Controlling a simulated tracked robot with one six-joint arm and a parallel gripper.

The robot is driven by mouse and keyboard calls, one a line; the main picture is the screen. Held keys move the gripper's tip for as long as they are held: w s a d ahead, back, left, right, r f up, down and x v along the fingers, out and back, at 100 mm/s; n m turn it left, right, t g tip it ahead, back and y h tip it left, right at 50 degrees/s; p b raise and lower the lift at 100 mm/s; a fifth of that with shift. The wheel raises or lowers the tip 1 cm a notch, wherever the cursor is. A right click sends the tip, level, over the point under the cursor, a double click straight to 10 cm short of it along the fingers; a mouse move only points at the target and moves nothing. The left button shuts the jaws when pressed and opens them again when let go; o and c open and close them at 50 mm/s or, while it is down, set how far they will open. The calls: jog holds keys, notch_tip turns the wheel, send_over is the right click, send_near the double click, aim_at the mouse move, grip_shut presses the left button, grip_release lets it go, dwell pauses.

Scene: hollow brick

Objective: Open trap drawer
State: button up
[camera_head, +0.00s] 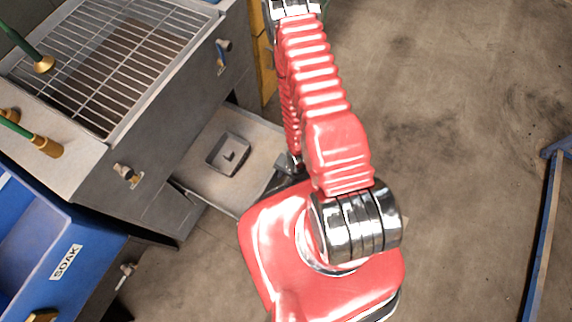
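The trap drawer (205,170) is a shallow grey tray low under the grated bench. It stands out from the bench toward the right, and its inside shows. A small square pan (228,154) with a little dark piece in it sits on the drawer floor. My gripper (284,166) is a small dark shape at the drawer's right end, below my red arm. It looks close to or touching the drawer's outer end; I cannot tell which. The fingers are too small and partly hidden by my arm, so their opening does not show.
The grey bench with a wire grate (105,60) stands above the drawer, with valves on its side. A blue SOAK tub (60,255) is at lower left. A blue metal frame (546,225) stands at far right. The concrete floor between is clear.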

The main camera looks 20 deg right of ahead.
notch_tip(320, 180, up, 10)
jog(key=s+d, duration=0.1)
jog(key=shift+s+r, duration=0.2)
jog(key=shift+s, duration=0.2)
dwell(0.3)
jog(key=shift+d, duration=0.1)
dwell(0.5)
jog(key=s+d+r+n+g, duration=0.2)
jog(key=s+r+n+g, duration=0.15)
jog(key=s, duration=0.35)
jog(key=w+r+n+h, duration=0.15)
jog(key=w+r, duration=0.25)
jog(key=r, duration=0.7)
jog(key=w+r+n, duration=0.3)
jog(key=w+r, duration=0.1)
jog(key=r, duration=0.6)
jog(key=a+r+n+t, duration=0.1)
jog(key=a+r+t, duration=0.1)
jog(key=r, duration=1.1)
jog(key=a+r+n+t, duration=0.1)
jog(key=r+t, duration=0.4)
jog(key=r, duration=0.8)
jog(key=shift+s+a+r+n, duration=0.15)
jog(key=shift+s+a+n, duration=0.15)
jog(key=shift+a, duration=0.5)
